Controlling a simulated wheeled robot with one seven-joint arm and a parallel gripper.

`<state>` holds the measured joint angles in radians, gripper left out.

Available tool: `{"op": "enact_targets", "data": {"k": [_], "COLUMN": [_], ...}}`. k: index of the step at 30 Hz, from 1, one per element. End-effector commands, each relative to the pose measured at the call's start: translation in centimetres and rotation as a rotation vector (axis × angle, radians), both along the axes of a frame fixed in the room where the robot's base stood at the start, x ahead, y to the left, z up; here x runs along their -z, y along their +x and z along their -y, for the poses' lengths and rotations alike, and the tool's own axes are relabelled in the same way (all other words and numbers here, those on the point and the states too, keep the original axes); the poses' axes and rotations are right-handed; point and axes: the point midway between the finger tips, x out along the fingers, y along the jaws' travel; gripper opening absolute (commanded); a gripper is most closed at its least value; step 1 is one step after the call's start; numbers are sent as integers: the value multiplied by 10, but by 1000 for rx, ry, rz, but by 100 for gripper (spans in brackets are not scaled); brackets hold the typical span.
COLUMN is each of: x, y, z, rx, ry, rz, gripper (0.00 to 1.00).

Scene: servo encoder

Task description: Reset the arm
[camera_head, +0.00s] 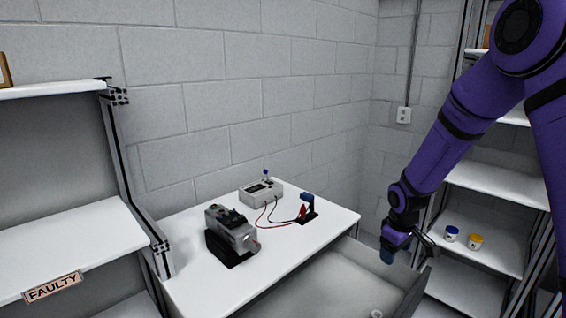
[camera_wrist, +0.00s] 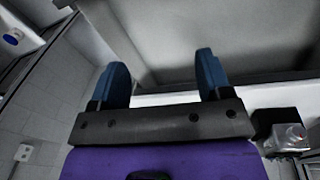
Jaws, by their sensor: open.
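My gripper (camera_head: 388,257) hangs at the end of my purple arm, near the right end of the white table and above the open drawer. In the wrist view, the blue fingers of my gripper (camera_wrist: 162,82) stand wide apart with nothing between them. A grey and black servo motor (camera_head: 232,238) sits on a black base on the table. A light grey meter box (camera_head: 261,191) stands behind it, with red and black leads running to a small blue and black stand (camera_head: 307,208). The motor also shows in the wrist view (camera_wrist: 285,138).
The drawer (camera_head: 345,284) is pulled out below the table, with a small pale object (camera_head: 376,313) inside. A right shelf (camera_head: 486,243) holds a blue-marked jar (camera_head: 451,233) and a yellow jar (camera_head: 475,241). A left shelf carries a FAULTY label (camera_head: 52,287). The table's front (camera_head: 200,289) is clear.

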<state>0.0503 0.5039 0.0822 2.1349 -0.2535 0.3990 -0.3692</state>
Motion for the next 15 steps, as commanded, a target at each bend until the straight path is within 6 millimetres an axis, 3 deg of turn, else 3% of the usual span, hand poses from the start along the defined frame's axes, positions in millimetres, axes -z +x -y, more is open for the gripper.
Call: {"op": "enact_targets", "data": {"k": [1, 3, 15], "x": [-22, -46, -169], "y": [-4, -13, -82], "z": [1, 2, 5], "rx": [19, 52, 226], "ry": [-2, -3, 16], "rz": [20, 39, 142], "gripper": [71, 71, 71]}}
